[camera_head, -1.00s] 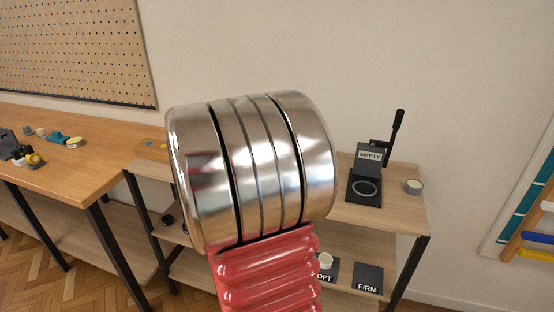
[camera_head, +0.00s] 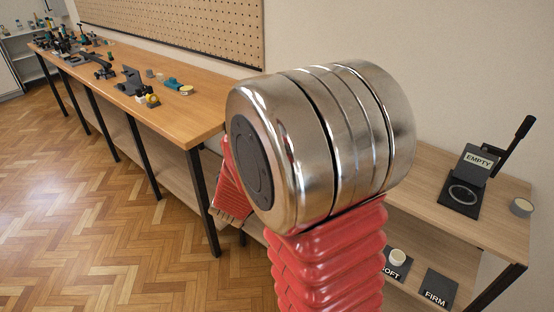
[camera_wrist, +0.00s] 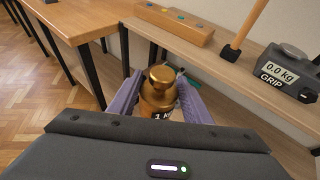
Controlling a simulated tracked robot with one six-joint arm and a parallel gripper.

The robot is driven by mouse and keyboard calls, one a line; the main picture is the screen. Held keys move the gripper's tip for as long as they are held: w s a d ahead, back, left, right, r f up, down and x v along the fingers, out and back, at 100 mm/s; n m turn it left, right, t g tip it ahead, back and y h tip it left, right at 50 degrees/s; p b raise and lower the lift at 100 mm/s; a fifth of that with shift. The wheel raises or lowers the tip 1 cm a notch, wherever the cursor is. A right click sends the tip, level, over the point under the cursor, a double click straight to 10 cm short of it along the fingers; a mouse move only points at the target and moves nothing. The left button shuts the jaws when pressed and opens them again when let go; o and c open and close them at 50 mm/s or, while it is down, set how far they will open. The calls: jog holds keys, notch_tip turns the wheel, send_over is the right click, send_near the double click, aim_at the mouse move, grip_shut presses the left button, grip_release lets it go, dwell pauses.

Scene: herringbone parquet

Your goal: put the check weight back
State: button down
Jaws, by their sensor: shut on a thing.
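In the wrist view, a brass check weight (camera_wrist: 158,88) with a knob on top and a dark "1 k" marking, cut off below, sits between the two purple fingers of my gripper (camera_wrist: 158,97). My gripper is shut on it, and the weight looks upright. Its lower part is hidden by my wrist housing. Behind it is the pale wooden shelf unit (camera_wrist: 220,68). In the head view my own arm fills the middle and hides the gripper and the weight.
In the wrist view, a wooden block (camera_wrist: 175,24) with coloured dots and a grey "GRIP" meter (camera_wrist: 289,70) reading 0.0 kg stand on the shelf unit. In the head view, an "EMPTY" lever device (camera_head: 468,180) stands right, the long workbench (camera_head: 185,105) left. Parquet floor (camera_head: 90,190) is clear.

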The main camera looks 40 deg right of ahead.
jog(key=w+a+f+n+t+y, duration=0.1)
jog(key=a+n+y, duration=0.1)
jog(key=a, duration=0.9)
jog(key=w+a+f+n+t+y, duration=0.1)
jog(key=a+n+y, duration=0.2)
jog(key=a, duration=0.7)
jog(key=shift+w+a+f+t, duration=0.3)
jog(key=shift+a+f+t, duration=0.05)
jog(key=shift+t, duration=0.05)
